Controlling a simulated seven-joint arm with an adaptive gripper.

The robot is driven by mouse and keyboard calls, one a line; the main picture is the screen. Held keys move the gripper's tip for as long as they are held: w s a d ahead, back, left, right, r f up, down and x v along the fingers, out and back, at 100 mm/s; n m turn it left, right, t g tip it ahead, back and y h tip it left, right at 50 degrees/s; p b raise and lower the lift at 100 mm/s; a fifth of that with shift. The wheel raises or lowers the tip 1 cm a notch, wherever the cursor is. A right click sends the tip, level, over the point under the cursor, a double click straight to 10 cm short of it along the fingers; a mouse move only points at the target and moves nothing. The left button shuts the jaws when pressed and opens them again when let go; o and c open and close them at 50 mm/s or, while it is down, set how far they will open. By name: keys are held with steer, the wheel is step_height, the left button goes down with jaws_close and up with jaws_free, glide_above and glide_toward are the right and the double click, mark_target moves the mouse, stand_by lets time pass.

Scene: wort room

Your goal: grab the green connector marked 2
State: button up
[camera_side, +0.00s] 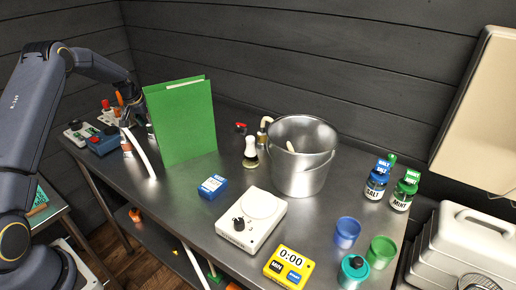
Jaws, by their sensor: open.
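I cannot make out a green connector marked 2 in this view. My gripper (131,112) is at the back left of the steel table, just left of a standing green folder (182,122). It is small and dark here, and its jaws are open; I see nothing held in it.
Red-and-blue control boxes (103,140) sit left of my gripper. A steel bucket (302,155), white scale (251,219), yellow timer (288,267), blue box (213,187) and labelled bottles (378,180) occupy the table (190,222). A dark wall stands behind.

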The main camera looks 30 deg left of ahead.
steer(key=shift+w+a+f, duration=0.1)
steer(key=shift+w+f, duration=0.05)
steer(key=shift+f, duration=0.25)
steer(key=shift+c, duration=0.2)
jaws_close()
